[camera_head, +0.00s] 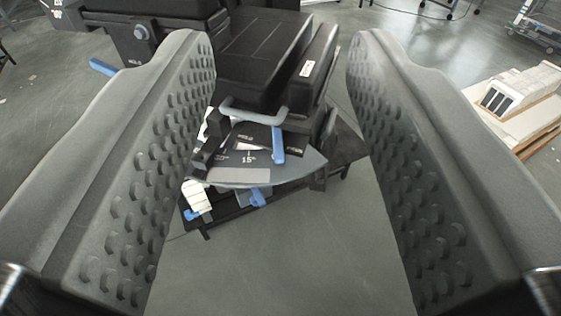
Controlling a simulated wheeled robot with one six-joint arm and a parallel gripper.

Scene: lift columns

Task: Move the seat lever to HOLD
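A blue lever (278,145) stands at the front of a black machine, over a grey curved plate (246,173) with a printed scale; "15" is readable on it. Another blue handle (103,66) sticks out at the upper left, beside a black block. Which one is the seat lever I cannot tell, and no HOLD mark is legible. My gripper (281,60) is open, with its two studded fingers wide apart at left and right. The machine and the blue lever show in the gap between them, apparently farther away, and nothing is held.
The black machine (262,50) has a grey bar handle (252,112) above the plate. Smaller blue parts (257,197) and a white ribbed piece (197,197) sit low on it. A pallet with white boxes (518,90) is at right. Grey floor in front is clear.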

